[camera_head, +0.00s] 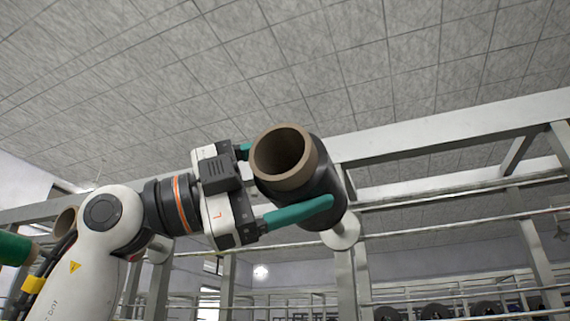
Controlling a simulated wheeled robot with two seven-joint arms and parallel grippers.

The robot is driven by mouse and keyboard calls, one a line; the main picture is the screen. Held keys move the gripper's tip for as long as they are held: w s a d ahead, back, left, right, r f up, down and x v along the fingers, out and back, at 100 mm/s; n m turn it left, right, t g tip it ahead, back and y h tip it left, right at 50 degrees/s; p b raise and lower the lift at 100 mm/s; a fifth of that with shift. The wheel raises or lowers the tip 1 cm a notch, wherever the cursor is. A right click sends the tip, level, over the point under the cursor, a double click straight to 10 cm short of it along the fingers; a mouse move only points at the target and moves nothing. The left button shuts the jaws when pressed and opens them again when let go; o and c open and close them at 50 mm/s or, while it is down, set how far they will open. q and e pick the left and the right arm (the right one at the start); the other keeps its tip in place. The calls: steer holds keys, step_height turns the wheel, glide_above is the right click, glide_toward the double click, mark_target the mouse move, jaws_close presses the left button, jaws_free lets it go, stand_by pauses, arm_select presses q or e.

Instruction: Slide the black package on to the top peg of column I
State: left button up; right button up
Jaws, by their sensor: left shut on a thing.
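The black package (323,190) is a black cylinder with a brown hollow tube end (285,158) facing me. My left gripper (287,177) is shut on it, with one green finger along its near lower side and the other mostly hidden behind its upper left. The package is held high, tilted in the picture, in front of a metal upright (345,280). A pale round disc (344,232) shows just beyond its lower right end. Whether the package touches or surrounds a peg there is hidden. My right gripper is out of view.
A metal frame with a thick top beam (450,130) and thin rails crosses behind the package. A green cylinder (14,249) and a brown tube end (65,221) show at the left. Several dark round packages (435,312) are low at the right.

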arm_select(q)
steer(key=shift+w+d+p, duration=0.2)
steer(key=shift+w+p, duration=0.05)
steer(key=shift+w, duration=0.35)
steer(key=shift+w+d+p, duration=0.2)
steer(key=shift+w+p, duration=0.05)
steer(key=shift+w, duration=0.35)
steer(key=shift+w+d+r+p, duration=0.1)
steer(key=shift+w+r+p, duration=0.05)
steer(key=shift+w+p, duration=0.3)
steer(key=shift+w+d+p, duration=0.3)
steer(key=shift+w+p, duration=0.3)
steer(key=shift+w, duration=0.25)
steer(key=shift+w+d+p, duration=0.25)
steer(key=shift+w+p, duration=0.3)
steer(key=shift+w, duration=0.3)
steer(key=shift+w+d+p, duration=0.2)
steer(key=shift+w+p, duration=0.15)
steer(key=shift+w, duration=0.35)
